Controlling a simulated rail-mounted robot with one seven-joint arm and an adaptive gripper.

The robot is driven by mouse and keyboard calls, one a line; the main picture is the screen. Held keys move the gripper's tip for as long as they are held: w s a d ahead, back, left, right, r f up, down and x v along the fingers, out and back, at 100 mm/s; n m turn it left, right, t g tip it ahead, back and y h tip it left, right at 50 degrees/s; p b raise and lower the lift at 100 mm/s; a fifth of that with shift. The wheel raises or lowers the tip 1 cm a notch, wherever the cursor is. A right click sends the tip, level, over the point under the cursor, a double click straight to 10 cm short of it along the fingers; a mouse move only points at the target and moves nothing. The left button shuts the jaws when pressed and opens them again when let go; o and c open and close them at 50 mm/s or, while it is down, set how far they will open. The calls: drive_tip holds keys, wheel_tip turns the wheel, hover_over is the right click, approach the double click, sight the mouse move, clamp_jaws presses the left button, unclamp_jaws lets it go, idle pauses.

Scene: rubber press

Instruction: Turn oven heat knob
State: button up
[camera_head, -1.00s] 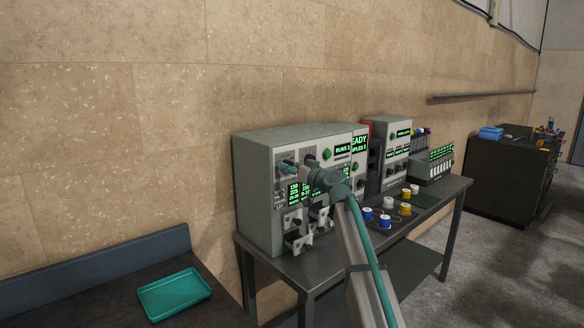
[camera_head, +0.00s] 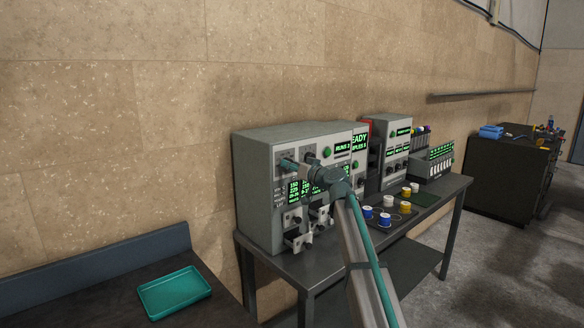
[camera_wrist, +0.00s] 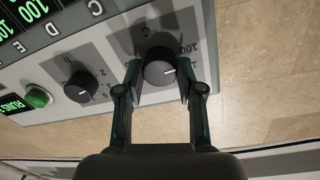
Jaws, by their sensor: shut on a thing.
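The oven is the grey box (camera_head: 255,190) at the left end of the metal bench, with knobs and green displays on its front panel. In the head view, my gripper (camera_head: 288,163) is at the upper left of the panel and hides the knob.
A smaller black knob (camera_wrist: 80,88) and a green button (camera_wrist: 38,97) are beside my fingers on the panel. Spools (camera_head: 368,213) stand on the bench (camera_head: 335,268) to the right. A teal tray (camera_head: 174,292) lies on the table at the lower left.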

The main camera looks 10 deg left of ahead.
drive_tip(key=shift+r+m+g+p, duration=0.1)
drive_tip(key=shift+m+g+p, duration=0.3)
drive_tip(key=shift+m, duration=3.15)
drive_tip(key=shift+m+g+p, duration=0.2)
drive_tip(key=shift+m+p, duration=0.25)
drive_tip(key=shift+m, duration=3.1)
drive_tip(key=o, duration=1.2)
drive_tip(key=shift+c, duration=0.2)
drive_tip(key=shift+d, duration=0.1)
drive_tip(key=f+v, duration=0.1)
drive_tip(key=v, duration=1)
drive_tip(key=shift+s+d+r, duration=0.3)
drive_tip(key=shift+d+r, duration=0.05)
